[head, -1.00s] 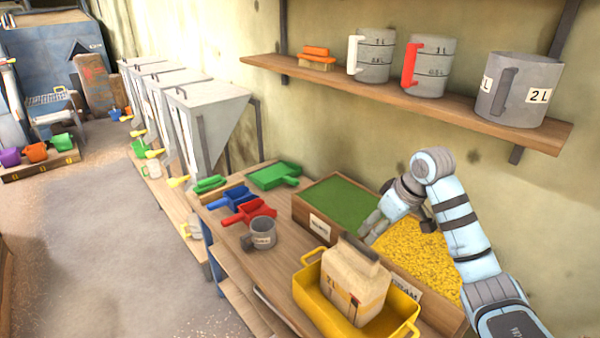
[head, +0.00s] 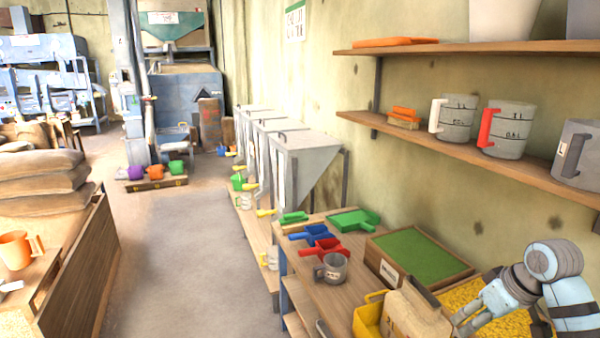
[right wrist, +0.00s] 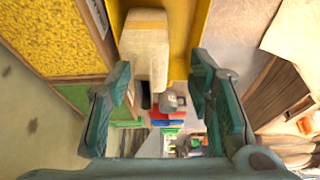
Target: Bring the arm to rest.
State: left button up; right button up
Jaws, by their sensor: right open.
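My right arm comes in at the lower right of the head view. Its gripper (head: 468,322) hangs over the yellow grain bin (head: 480,293), close beside the beige sack (head: 405,318). In the right wrist view the two green fingers of the right gripper (right wrist: 160,62) are spread apart with nothing between them. The sack (right wrist: 145,45) shows beyond them, apart from the fingers as far as I can tell. My left gripper is in neither view.
A bin of green material (head: 420,255), a grey cup (head: 333,268), a red scoop (head: 325,248) and a blue scoop (head: 308,232) are on the bench. A yellow tray (head: 368,318) is by the sack. A shelf (head: 450,143) with measuring jugs hangs above. The floor (head: 200,250) is clear.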

jog(key=s+a+f+h, duration=0.1)
jog(key=s+a+f, duration=0.45)
jog(key=f, duration=0.35)
jog(key=s+a+f, duration=0.5)
jog(key=s+f, duration=0.1)
jog(key=f, duration=0.2)
jog(key=s+a+f+m, duration=0.1)
jog(key=s+a, duration=0.2)
jog(key=s, duration=0.6)
jog(key=s+a+f+m, duration=0.1)
jog(key=s+a+f, duration=0.1)
jog(key=s, duration=0.6)
notch_tip(320, 180, down, 23)
jog(key=s+d+g+h+b, duration=0.1)
jog(key=d+g+b, duration=0.1)
jog(key=b, duration=0.1)
jog(key=s+f+g+b, duration=0.1)
jog(key=s+f+b, duration=0.1)
jog(key=s+f, duration=1.2)
jog(key=shift+d+f, duration=0.15)
jog(key=shift+f, duration=0.05)
